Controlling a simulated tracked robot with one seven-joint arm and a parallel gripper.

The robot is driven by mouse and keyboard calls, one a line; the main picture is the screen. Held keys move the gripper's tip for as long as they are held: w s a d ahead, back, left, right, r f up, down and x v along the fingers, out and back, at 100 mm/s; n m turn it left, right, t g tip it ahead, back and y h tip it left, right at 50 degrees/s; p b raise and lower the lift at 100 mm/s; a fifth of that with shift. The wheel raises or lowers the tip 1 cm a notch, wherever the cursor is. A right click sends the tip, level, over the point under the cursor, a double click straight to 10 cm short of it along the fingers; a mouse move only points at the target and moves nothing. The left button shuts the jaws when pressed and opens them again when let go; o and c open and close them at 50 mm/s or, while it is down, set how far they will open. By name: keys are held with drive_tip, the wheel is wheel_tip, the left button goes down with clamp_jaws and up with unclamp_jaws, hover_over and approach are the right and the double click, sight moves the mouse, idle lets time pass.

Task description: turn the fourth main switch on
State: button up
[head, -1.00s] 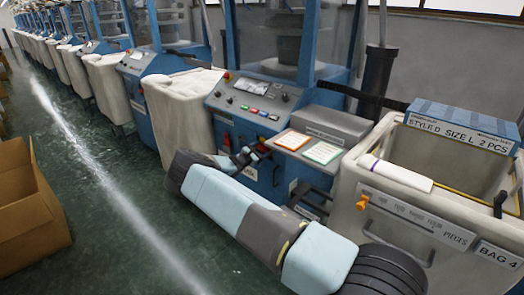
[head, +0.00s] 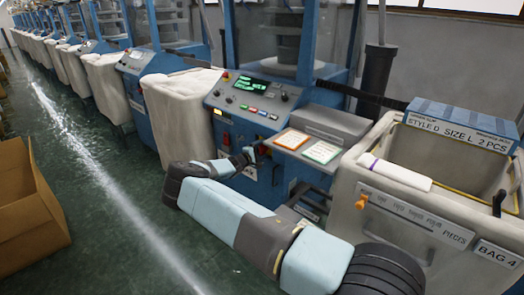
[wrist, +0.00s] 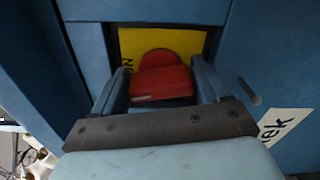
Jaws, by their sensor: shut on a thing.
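The main switch (wrist: 163,82) has a red handle on a yellow plate (wrist: 197,43) with dark lettering, in a recess of the blue machine front. My gripper (wrist: 160,76) has one finger on each side of the red handle and is shut on it. In the head view my gripper (head: 250,154) is at the front of the nearest blue machine (head: 264,178), below its control panel (head: 250,100); the gripper hides the switch there. The panel's screen (head: 250,85) is dark with green lit text.
A white bin marked BAG 4 (head: 400,215) stands right of the machine. Another white bin (head: 180,110) stands left of it. An open cardboard box (head: 30,205) is on the left floor; the aisle between is clear.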

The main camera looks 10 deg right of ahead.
drive_tip(key=shift+f+m, duration=0.25)
drive_tip(key=shift+m, duration=0.95)
drive_tip(key=shift+s+d, duration=0.1)
drive_tip(key=o, duration=0.7)
drive_tip(key=shift+f, duration=0.1)
drive_tip(key=shift+s+a, duration=0.1)
drive_tip(key=shift+a, duration=0.3)
drive_tip(key=v, duration=1.3)
drive_tip(key=shift+s, duration=0.1)
